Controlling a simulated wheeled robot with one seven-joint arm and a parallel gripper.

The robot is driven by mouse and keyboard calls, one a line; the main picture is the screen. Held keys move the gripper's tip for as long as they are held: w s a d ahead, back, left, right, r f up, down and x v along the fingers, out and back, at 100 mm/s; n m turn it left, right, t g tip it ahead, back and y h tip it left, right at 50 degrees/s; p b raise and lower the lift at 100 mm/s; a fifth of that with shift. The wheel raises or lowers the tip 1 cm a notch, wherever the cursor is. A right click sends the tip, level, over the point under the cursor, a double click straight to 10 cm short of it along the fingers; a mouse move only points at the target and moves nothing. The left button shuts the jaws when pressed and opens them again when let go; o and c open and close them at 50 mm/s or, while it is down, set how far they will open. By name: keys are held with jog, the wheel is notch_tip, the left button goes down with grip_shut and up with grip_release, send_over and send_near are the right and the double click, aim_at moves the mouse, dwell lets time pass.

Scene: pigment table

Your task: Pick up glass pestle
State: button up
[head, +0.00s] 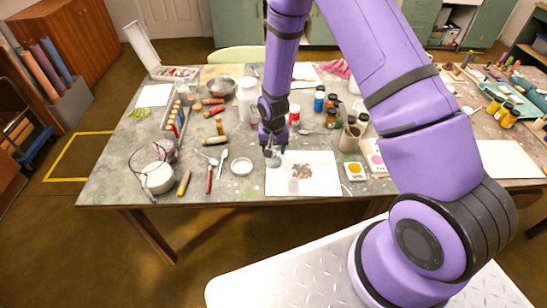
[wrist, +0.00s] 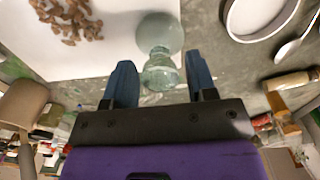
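The glass pestle (wrist: 160,34) is clear, pale green glass with a wide round foot and a narrower knob. It stands at the left edge of a white sheet (head: 318,184) in the head view, where the pestle (head: 273,161) is small and partly hidden by my gripper. My gripper (head: 272,148) is low over it. In the wrist view, my gripper (wrist: 160,76) has its two blue fingers apart, one on each side of the pestle's knob. A gap shows on the left side; contact on the right is hard to tell.
Brown pigment chunks (head: 302,171) lie on the sheet. A small white dish (head: 242,167), a white spoon (head: 223,162) and a red-handled tool (head: 209,178) lie to the left. Jars (head: 319,101) and a white jug (head: 247,99) stand behind.

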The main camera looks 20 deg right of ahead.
grip_shut()
jog(key=shift+r, duration=0.1)
jog(key=shift+r, duration=0.4)
notch_tip(320, 180, up, 3)
jog(key=shift+f, duration=0.1)
jog(key=s+r, duration=0.1)
jog(key=s, duration=1.5)
jog(key=shift+r, duration=0.1)
jog(key=shift+c, duration=2)
grip_release()
jog(key=shift+c, duration=0.4)
